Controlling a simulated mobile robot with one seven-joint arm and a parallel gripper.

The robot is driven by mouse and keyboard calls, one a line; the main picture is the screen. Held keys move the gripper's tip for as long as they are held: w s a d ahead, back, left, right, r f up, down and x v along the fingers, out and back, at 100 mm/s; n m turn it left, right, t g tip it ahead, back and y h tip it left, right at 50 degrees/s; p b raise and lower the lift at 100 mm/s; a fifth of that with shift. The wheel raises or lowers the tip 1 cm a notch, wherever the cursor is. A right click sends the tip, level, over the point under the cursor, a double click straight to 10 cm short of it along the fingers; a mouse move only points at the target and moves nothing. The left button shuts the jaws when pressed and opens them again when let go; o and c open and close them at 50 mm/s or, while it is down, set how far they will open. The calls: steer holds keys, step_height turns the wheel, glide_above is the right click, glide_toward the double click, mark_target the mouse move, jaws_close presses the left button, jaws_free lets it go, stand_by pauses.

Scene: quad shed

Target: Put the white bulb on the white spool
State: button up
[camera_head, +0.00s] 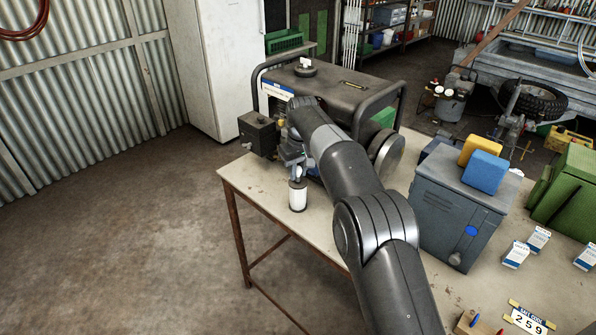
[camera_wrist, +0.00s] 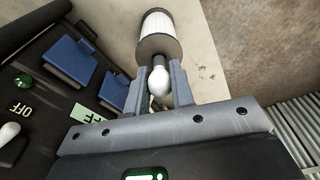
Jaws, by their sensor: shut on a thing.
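The white spool (camera_head: 298,198) stands upright on the near left edge of the workbench, with a dark top end. In the wrist view the spool (camera_wrist: 157,22) is just beyond my fingertips. My gripper (camera_head: 296,172) is right above the spool in the head view. In the wrist view my gripper (camera_wrist: 161,78) is shut on the white bulb (camera_wrist: 159,84), whose round part faces the camera and whose narrower end points to the spool. I cannot tell whether bulb and spool touch. The bulb is too small to make out in the head view.
A black-framed generator (camera_head: 335,88) stands behind my gripper, with a dark box (camera_head: 258,133) close by on the left. A grey toolbox (camera_head: 455,215) and small white cartons (camera_head: 515,254) are to the right on the workbench (camera_head: 262,190). The floor at left is clear.

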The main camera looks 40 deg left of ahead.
mark_target(300, 173)
steer(key=shift+f, duration=0.15)
steer(key=o, duration=0.3)
steer(key=shift+f, duration=0.1)
steer(key=o, duration=0.5)
steer(key=shift+c, duration=0.2)
step_height(300, 173, up, 12)
steer(key=d, duration=0.1)
steer(key=shift+s+d, duration=0.2)
